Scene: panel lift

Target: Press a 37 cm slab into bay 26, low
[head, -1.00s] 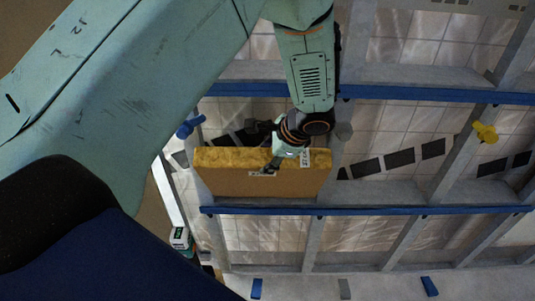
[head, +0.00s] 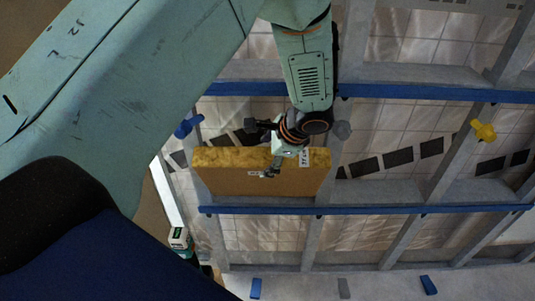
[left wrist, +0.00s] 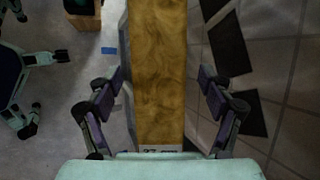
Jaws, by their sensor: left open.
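The slab (head: 255,182) has a fuzzy yellow edge and a tan face. In the head view it sits between two grey studs, just above the lower blue rail. I cannot tell how deep it is in the bay. In the left wrist view the slab (left wrist: 158,60) runs up the middle, with a label partly reading 37 at its near end. My left gripper (head: 260,149) is open at the slab's yellow edge. Its fingers (left wrist: 161,77) stand on either side of the slab with gaps showing. No bay number 26 is readable. My right gripper is not in view.
Grey studs and blue rails (head: 400,210) form a frame with several bays. A yellow knob (head: 483,131) and a blue knob (head: 188,125) stick out from studs. A small green-and-white box (head: 179,238) stands at lower left. Dark strips lie on the tiles behind.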

